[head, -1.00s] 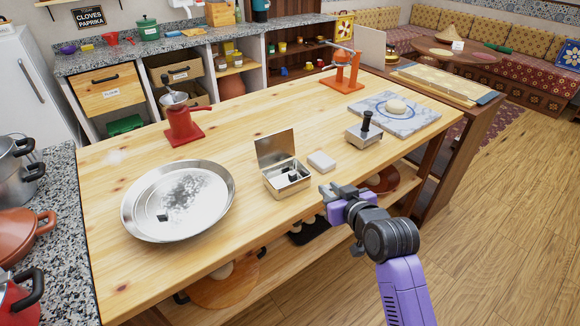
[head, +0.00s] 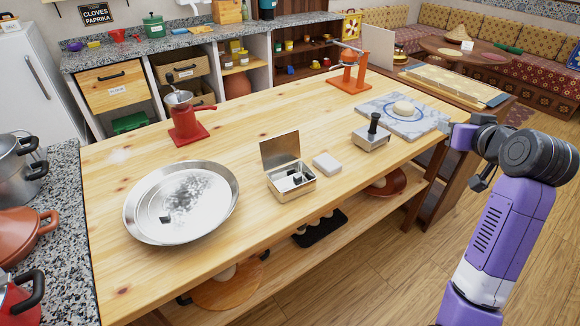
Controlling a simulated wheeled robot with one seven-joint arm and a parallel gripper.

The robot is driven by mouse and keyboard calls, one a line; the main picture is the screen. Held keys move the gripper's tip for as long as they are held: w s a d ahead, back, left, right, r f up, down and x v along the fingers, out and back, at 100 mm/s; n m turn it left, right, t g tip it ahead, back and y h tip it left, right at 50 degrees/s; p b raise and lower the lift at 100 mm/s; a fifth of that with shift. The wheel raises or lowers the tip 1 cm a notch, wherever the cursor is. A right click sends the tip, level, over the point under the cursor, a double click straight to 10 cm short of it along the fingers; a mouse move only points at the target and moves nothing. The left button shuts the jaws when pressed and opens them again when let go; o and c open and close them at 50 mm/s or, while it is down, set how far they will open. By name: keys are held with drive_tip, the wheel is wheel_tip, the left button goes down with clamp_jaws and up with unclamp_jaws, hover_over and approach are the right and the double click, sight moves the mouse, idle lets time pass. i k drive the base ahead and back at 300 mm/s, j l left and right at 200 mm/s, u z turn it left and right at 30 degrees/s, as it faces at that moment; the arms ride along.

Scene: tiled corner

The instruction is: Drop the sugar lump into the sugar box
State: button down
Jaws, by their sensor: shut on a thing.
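An open metal tin (head: 292,193) with its hinged lid (head: 280,150) raised stands near the front middle of the table. It has compartments with white and dark contents, and looks like the sugar box. A white block (head: 327,164) lies on the table just right of it; I cannot tell whether it is the sugar lump. My gripper (head: 447,128) is at the table's right end by the marble slab, well right of the tin. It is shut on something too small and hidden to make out.
A large round metal tray (head: 137,218) lies left of the tin. A red grinder (head: 188,123) and an orange press (head: 349,72) stand behind. A metal block with a black knob (head: 371,135) and a marble slab (head: 410,125) with dough (head: 403,108) are at right.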

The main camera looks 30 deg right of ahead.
sight(295, 190)
drive_tip(key=i+l, duration=0.7)
drive_tip(key=l, duration=0.1)
